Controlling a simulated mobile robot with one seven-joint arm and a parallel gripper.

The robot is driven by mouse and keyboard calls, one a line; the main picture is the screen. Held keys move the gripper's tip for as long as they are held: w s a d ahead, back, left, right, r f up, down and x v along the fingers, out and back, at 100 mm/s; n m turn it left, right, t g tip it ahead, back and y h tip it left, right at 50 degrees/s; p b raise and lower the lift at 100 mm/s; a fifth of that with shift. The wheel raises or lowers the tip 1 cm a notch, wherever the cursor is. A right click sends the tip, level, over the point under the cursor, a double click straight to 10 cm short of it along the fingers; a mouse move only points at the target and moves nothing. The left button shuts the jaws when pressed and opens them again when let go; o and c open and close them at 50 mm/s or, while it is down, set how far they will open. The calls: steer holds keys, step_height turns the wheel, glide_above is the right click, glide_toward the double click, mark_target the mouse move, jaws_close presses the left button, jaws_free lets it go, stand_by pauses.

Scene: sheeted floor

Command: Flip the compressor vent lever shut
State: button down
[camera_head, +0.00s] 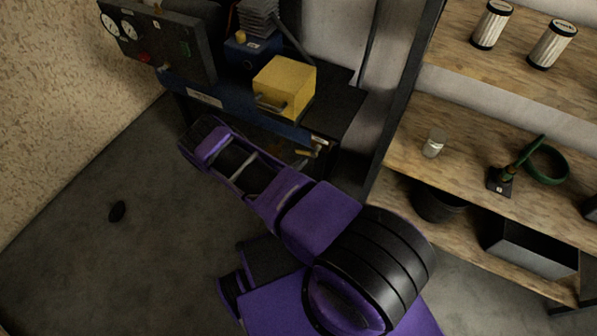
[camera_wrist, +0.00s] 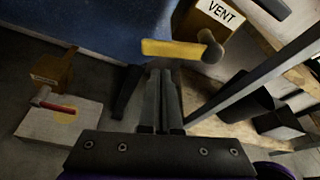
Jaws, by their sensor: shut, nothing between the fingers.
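The vent lever (camera_wrist: 172,50) has a yellow handle and a dull brass pivot (camera_wrist: 210,46). In the wrist view the handle points left from the pivot, along the lower edge of the blue compressor body (camera_wrist: 95,25). The white VENT label (camera_wrist: 220,12) is just above the pivot. My gripper (camera_wrist: 161,72) is shut and empty, its fingertips just below the handle in the picture; I cannot tell whether they touch it. In the head view the brass lever (camera_head: 306,153) shows at the right end of the compressor bench (camera_head: 245,112); my arm hides the gripper there.
Wooden shelves (camera_head: 480,190) stand close on the right. A yellow box (camera_head: 285,82) is on the bench. The floor (camera_head: 90,260) at left is mostly clear.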

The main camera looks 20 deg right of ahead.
mark_target(300, 153)
steer(key=shift+w+a+r, duration=0.15)
steer(key=shift+r, duration=0.55)
steer(key=shift+w+a+r+m+p, duration=0.15)
steer(key=shift+w+r+m+p, duration=0.15)
steer(key=shift+r, duration=0.2)
steer(key=shift+w+a+r+m+p, duration=0.2)
steer(key=shift+r+m, duration=0.1)
steer(key=shift+r, duration=0.2)
steer(key=shift+s+f, duration=0.1)
